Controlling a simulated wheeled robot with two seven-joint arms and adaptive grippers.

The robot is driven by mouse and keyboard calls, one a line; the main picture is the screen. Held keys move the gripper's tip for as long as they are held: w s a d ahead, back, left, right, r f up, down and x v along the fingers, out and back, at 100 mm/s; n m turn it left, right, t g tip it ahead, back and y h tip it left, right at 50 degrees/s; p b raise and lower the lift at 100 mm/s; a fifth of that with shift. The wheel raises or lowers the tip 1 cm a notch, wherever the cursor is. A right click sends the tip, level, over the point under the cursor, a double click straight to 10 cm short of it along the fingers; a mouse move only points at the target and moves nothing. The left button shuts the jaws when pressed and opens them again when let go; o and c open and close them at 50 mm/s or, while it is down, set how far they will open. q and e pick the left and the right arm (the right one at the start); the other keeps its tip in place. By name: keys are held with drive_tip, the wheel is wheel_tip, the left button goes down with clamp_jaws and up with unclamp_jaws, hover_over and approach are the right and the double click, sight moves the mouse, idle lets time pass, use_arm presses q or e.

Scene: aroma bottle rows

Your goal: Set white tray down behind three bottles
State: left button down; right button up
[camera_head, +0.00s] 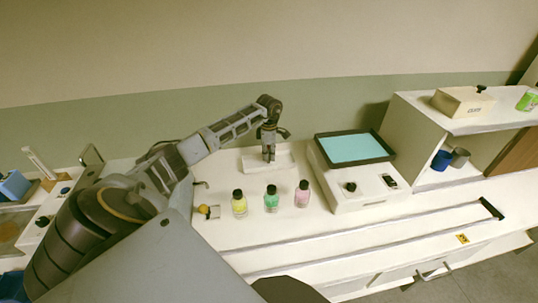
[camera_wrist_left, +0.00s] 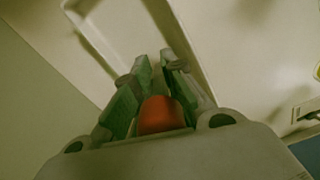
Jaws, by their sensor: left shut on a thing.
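The white tray (camera_head: 252,160) is on or just above the white counter, behind three bottles; I cannot tell whether it touches the counter. My left gripper (camera_head: 268,157) reaches down to it from above and is shut on it. In the left wrist view, the tray (camera_wrist_left: 122,38) runs under the fingertips (camera_wrist_left: 160,62), which close on its near wall. The yellow bottle (camera_head: 239,205), green bottle (camera_head: 271,200) and pink bottle (camera_head: 302,196) stand upright in a row in front of the tray, all with black caps. My right gripper is out of view.
A white device with a teal screen (camera_head: 354,149) stands right of the tray. A small yellow item (camera_head: 209,212) lies left of the bottles. A white shelf (camera_head: 417,120) holding cups is farther right. The wall is close behind the tray. The counter in front of the bottles is clear.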

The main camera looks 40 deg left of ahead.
use_arm(q)
drive_tip(key=c, duration=1.9)
unclamp_jaws()
drive_tip(key=shift+f, duration=0.15)
drive_tip(key=o, duration=0.4)
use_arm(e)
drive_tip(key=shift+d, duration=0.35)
use_arm(q)
wheel_tip(320, 180, up, 11)
drive_tip(key=shift+f, duration=0.1)
drive_tip(key=shift+r, duration=0.8)
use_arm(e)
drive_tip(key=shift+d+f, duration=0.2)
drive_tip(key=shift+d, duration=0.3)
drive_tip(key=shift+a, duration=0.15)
